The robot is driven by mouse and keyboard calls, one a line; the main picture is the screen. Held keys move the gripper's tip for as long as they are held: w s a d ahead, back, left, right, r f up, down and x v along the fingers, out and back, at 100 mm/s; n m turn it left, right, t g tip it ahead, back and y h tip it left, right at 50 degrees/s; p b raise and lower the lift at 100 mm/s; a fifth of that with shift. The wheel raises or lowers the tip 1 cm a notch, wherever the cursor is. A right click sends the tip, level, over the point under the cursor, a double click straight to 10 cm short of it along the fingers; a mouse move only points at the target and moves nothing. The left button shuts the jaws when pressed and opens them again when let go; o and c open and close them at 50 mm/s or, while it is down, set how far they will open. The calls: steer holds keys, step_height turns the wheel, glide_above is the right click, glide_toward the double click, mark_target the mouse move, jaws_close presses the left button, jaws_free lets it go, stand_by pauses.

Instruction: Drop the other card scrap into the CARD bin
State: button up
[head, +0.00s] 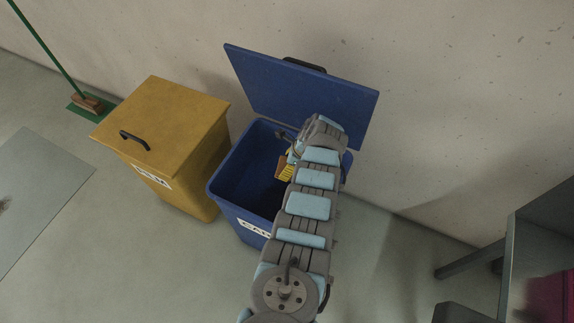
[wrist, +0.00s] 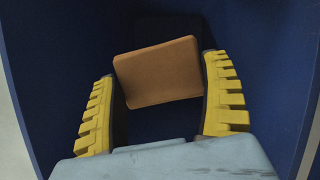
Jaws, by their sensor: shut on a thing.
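The blue CARD bin (head: 232,190) stands by the wall with its lid (head: 290,90) raised; its label (head: 254,227) is partly hidden by my arm. My gripper (head: 287,170) is inside the bin's opening. It is shut on a brown card scrap (wrist: 158,72), which sits tilted between the yellow-padded fingers in the wrist view. The scrap shows only as a small brown patch (head: 281,163) in the head view. The blue bin walls (wrist: 255,50) surround the gripper in the wrist view. A darker patch lies beyond the scrap; I cannot tell what it is.
A yellow bin (head: 165,115) with a closed, handled lid stands close to the left of the blue one. A broom (head: 88,103) leans at the far left. A grey rack (head: 510,250) is at the right. Floor between is clear.

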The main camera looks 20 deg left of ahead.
steer(key=o, duration=0.9)
steer(key=shift+r, duration=0.1)
steer(key=shift+w+d+r, duration=0.15)
steer(key=shift+d+r, duration=0.1)
steer(key=shift+r, duration=0.3)
steer(key=v, duration=1)
steer(key=shift+r, duration=0.3)
steer(key=shift+r, duration=0.1)
